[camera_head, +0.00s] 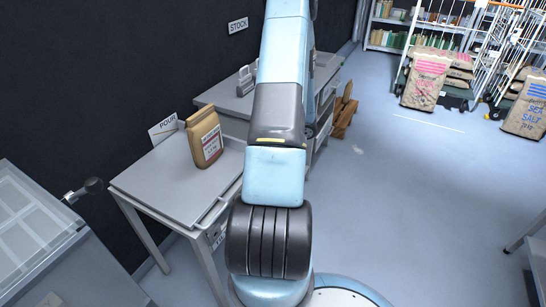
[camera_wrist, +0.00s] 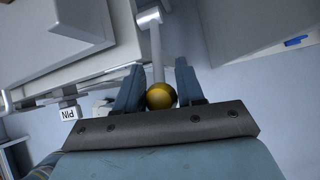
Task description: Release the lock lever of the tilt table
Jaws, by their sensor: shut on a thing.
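The lock lever shows in the wrist view as a grey rod (camera_wrist: 156,48) running from a round pivot (camera_wrist: 150,18) to a yellow ball knob (camera_wrist: 161,96). My gripper (camera_wrist: 158,66) has one dark finger on each side of the lever and is shut on it by the knob. The tilt table (camera_head: 150,190) appears in the head view as a grey flat top on legs, seemingly level. A tan labelled bag (camera_head: 205,140) stands upright on it near the back. In the head view my arm hides the lever and my gripper.
A POUR sign (camera_head: 163,129) stands behind the table. A grey hopper-like box (camera_head: 40,245) with a black-knobbed handle (camera_head: 93,186) is at left. A PIN tag (camera_wrist: 69,114) shows in the wrist view. Sacks (camera_head: 426,80) stand far right; the floor (camera_head: 420,190) between is clear.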

